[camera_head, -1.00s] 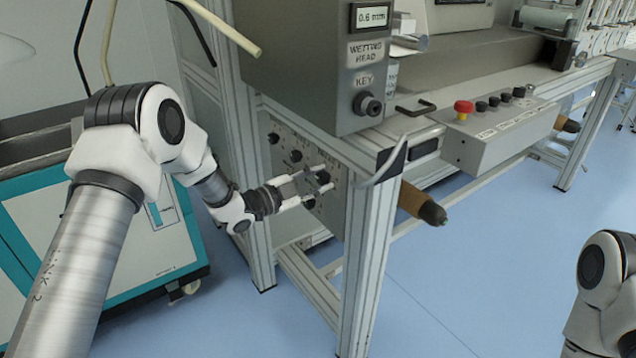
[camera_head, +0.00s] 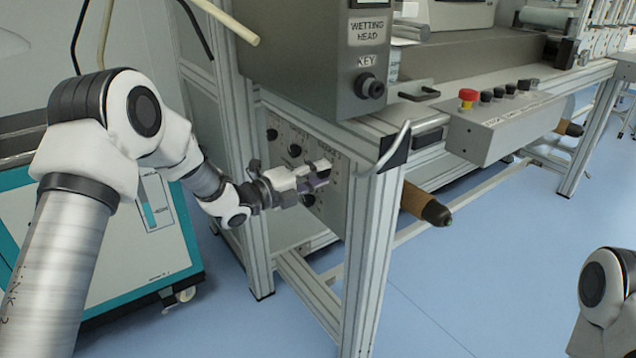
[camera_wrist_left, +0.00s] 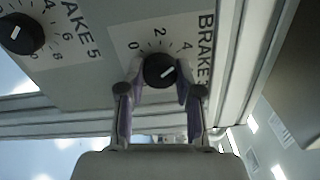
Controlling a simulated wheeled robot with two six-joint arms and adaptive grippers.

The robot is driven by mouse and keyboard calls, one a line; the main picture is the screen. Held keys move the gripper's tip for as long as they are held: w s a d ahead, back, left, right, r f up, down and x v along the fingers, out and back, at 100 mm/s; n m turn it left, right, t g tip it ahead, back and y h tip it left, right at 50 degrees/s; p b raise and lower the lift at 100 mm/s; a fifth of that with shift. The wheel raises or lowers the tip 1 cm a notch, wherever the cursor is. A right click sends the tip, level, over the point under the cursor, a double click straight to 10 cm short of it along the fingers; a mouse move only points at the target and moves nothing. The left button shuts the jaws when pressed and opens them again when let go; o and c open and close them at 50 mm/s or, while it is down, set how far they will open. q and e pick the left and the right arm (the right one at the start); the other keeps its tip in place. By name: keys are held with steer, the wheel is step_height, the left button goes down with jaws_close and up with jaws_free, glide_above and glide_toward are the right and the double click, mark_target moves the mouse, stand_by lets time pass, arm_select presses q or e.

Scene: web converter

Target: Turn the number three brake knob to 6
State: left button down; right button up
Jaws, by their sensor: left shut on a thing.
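The number three brake knob (camera_wrist_left: 159,70) is round and black with a white pointer line, seen upside-up in the left wrist view on a light label reading BRAKE with 0, 2 and 4 showing. Its pointer slants right and slightly up, near or just past the 4; the higher numbers are hidden. My left gripper (camera_wrist_left: 158,98) has a finger on each side of the knob and is shut on it. In the head view, my left gripper (camera_head: 320,178) is against the grey knob panel (camera_head: 338,200) and covers the knob. My right gripper is out of view.
Other black knobs (camera_head: 295,150) sit on the same panel, including the BRAKE 5 knob (camera_wrist_left: 21,33). A metal frame post (camera_head: 370,260) stands right of the panel. A grey control box (camera_head: 520,125) with a red button (camera_head: 467,97) is further right.

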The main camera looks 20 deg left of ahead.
arm_select(q)
steer(key=m+b, duration=0.3)
steer(key=b, duration=0.1)
steer(key=m+b, duration=0.4)
steer(key=f+m+b, duration=0.1)
steer(key=m+b, duration=0.2)
steer(key=b, duration=0.2)
steer(key=shift+m, duration=0.3)
steer(key=shift+a+r+m+b, duration=0.1)
steer(key=shift+r+m+b, duration=0.15)
steer(key=shift+m+b, duration=0.65)
steer(key=c, duration=0.8)
jaws_free()
steer(key=shift+w, duration=0.1)
steer(key=shift+r, duration=0.1)
steer(key=v, duration=1.2)
